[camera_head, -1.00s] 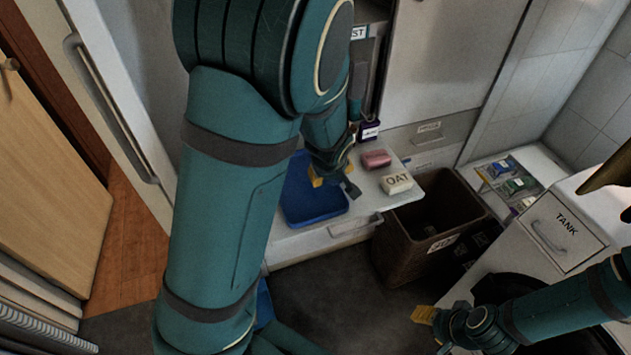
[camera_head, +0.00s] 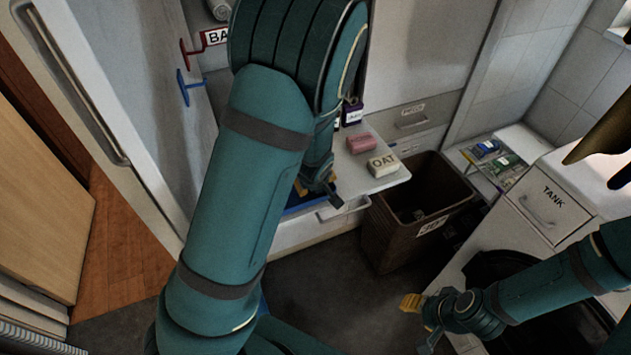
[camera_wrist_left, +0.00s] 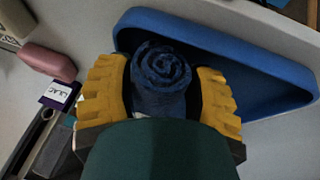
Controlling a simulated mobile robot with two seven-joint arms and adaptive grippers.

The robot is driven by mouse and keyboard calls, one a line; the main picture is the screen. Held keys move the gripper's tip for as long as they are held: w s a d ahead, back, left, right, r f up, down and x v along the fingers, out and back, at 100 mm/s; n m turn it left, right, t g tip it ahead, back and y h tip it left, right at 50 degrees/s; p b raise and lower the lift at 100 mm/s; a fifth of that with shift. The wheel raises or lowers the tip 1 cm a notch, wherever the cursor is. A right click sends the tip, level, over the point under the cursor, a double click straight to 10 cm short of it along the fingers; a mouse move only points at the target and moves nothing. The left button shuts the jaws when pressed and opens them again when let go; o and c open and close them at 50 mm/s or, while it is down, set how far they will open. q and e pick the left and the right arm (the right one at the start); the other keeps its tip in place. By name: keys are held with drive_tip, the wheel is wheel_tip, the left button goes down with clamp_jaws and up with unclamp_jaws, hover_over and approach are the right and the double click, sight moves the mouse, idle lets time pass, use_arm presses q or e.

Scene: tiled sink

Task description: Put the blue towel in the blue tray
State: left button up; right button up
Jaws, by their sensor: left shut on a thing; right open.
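The rolled dark blue towel (camera_wrist_left: 160,76) is between the yellow fingers of my left gripper (camera_wrist_left: 164,72), which is shut on it. In the left wrist view the towel's spiral end lies in front of the near-left part of the blue tray (camera_wrist_left: 262,75); I cannot tell whether it touches the tray. In the head view my left arm hides the towel and most of the tray (camera_head: 300,206), with my left gripper (camera_head: 320,188) by the tray. My right gripper (camera_head: 419,322) is open and empty at lower right, away from the tray.
A pink soap (camera_head: 360,144), an OAT soap (camera_head: 384,164) and a small purple-labelled box (camera_head: 352,112) stand on the shelf right of the tray. A brown bin (camera_head: 400,225) stands beside the shelf.

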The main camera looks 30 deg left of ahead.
use_arm(q)
drive_tip(key=shift+f, duration=0.2)
drive_tip(key=o, duration=1.2)
drive_tip(key=shift+r, duration=0.1)
use_arm(e)
drive_tip(key=shift+f, duration=0.15)
use_arm(q)
drive_tip(key=shift+r, duration=0.2)
drive_tip(key=p+v, duration=0.4)
drive_tip(key=v, duration=0.8)
use_arm(e)
drive_tip(key=r, duration=0.1)
drive_tip(key=w+r, duration=0.1)
drive_tip(key=r, duration=0.2)
drive_tip(key=shift+w+d+r, duration=0.15)
drive_tip(key=shift+w+r, duration=0.1)
use_arm(q)
drive_tip(key=shift+f, duration=0.1)
